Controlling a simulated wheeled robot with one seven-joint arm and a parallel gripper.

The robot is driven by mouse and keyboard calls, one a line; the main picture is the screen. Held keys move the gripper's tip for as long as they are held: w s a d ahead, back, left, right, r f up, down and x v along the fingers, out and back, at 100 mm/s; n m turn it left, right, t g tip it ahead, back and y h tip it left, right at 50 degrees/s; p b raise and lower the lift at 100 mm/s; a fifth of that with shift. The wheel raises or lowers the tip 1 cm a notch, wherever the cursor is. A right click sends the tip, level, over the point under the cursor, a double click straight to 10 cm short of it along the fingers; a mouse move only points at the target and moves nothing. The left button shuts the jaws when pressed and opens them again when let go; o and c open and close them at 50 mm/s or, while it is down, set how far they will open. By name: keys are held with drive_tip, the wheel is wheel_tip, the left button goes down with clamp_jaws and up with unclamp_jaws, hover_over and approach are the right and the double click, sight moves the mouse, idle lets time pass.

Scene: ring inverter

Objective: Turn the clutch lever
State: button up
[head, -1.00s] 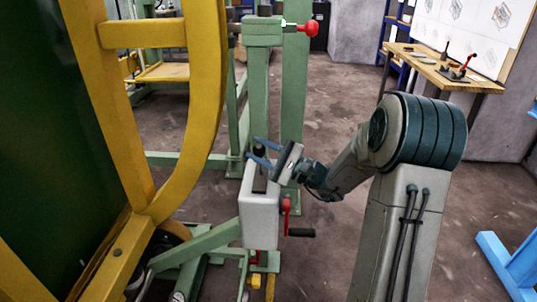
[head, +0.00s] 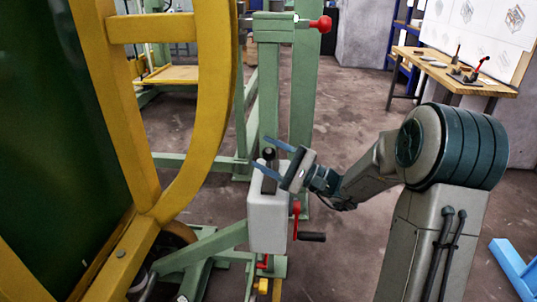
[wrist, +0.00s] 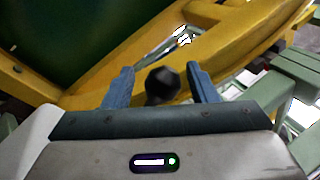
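A short lever with a round black knob (head: 268,154) stands upright on top of a light grey box (head: 267,222); it looks like the clutch lever. My gripper (head: 260,151) is open at the knob's height, its two blue fingers on either side of it. In the wrist view the black knob (wrist: 163,85) sits between the spread fingers (wrist: 159,70), with a gap visible on each side. The lever's stem is mostly hidden there.
A red crank with a black handle (head: 312,237) sticks out from the box's right side. A large yellow ring frame (head: 210,120) stands close on the left. A green post (head: 268,80) with a red knob (head: 324,24) rises behind. Open floor lies right of the post.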

drive_tip(key=shift+d, duration=0.1)
drive_tip(key=p+v, duration=0.1)
drive_tip(key=v, duration=1.2)
drive_tip(key=shift+s+d+p, duration=0.2)
drive_tip(key=shift+d+p, duration=0.1)
drive_tip(key=s+a+r+n+g+h+p, duration=0.3)
drive_tip(key=s+a+r+g+h+p, duration=0.15)
drive_tip(key=s+a+p, duration=0.2)
drive_tip(key=s+a+r+n+g+h+p, duration=0.35)
drive_tip(key=s+a+g+h+p, duration=0.2)
drive_tip(key=s, duration=0.25)
drive_tip(key=s+d+r+n+t+h+p, duration=0.3)
drive_tip(key=d+r+h+p, duration=0.6)
drive_tip(key=r+p, duration=0.3)
drive_tip(key=shift+s+r+n+t+h, duration=0.35)
drive_tip(key=shift+s+r+t+h, duration=0.25)
drive_tip(key=shift+s, duration=0.55)
